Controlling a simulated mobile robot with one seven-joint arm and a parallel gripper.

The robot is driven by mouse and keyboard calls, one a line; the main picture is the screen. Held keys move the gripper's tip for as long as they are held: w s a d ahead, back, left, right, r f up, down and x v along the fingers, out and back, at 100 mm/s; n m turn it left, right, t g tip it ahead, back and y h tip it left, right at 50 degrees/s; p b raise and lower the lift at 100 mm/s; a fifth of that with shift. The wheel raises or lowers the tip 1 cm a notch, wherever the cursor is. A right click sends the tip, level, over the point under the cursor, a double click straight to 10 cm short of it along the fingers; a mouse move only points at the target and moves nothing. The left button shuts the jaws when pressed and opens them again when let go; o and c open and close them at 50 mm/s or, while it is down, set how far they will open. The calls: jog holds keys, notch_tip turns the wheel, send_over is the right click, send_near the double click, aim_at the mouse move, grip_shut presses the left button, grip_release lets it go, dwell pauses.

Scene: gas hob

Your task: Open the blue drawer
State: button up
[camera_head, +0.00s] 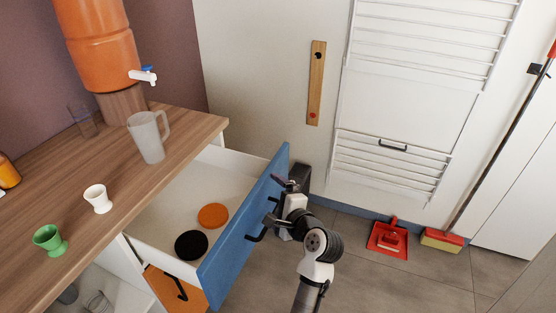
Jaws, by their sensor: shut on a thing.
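The blue drawer (236,246) stands pulled well out from the wooden counter, and its white inside is in view. An orange disc (213,216) and a black disc (191,245) lie flat in it. My gripper (276,206) is at the outer face of the blue front, shut on the dark drawer handle (256,237). The handle's lower end shows; my gripper hides part of the rest, so the exact grasp is hard to see.
A frosted jug (148,136), white cup (98,198) and green cup (49,240) stand on the counter (75,163). An orange drawer (168,291) is below. A red dustpan (388,238) and broom (441,240) are at right; the floor between is clear.

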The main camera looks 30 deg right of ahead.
jog(key=shift+d+r, duration=0.15)
jog(key=shift+r, duration=0.45)
jog(key=shift+s+r, duration=0.2)
jog(key=shift+s, duration=0.2)
jog(key=shift+s+f, duration=0.2)
jog(key=shift+s, duration=0.05)
jog(key=shift+c, duration=0.2)
jog(key=shift+s+a+f, duration=0.1)
jog(key=shift+s+a, duration=0.1)
jog(key=shift+s, duration=0.35)
jog(key=shift+s+a+f, duration=0.1)
jog(key=shift+s+a, duration=0.1)
jog(key=shift+s, duration=0.3)
jog(key=c, duration=0.4)
jog(key=shift+s+a+f, duration=0.1)
jog(key=shift+s+a, duration=0.05)
jog(key=shift+s, duration=0.75)
jog(key=shift+s+a+f, duration=0.1)
jog(key=shift+s, duration=0.75)
jog(key=c, duration=0.6)
jog(key=s, duration=0.3)
jog(key=s+f, duration=0.1)
jog(key=s, duration=0.2)
jog(key=s+a+f, duration=0.1)
jog(key=s, duration=0.2)
jog(key=shift+f, duration=0.15)
jog(key=shift+c, duration=0.2)
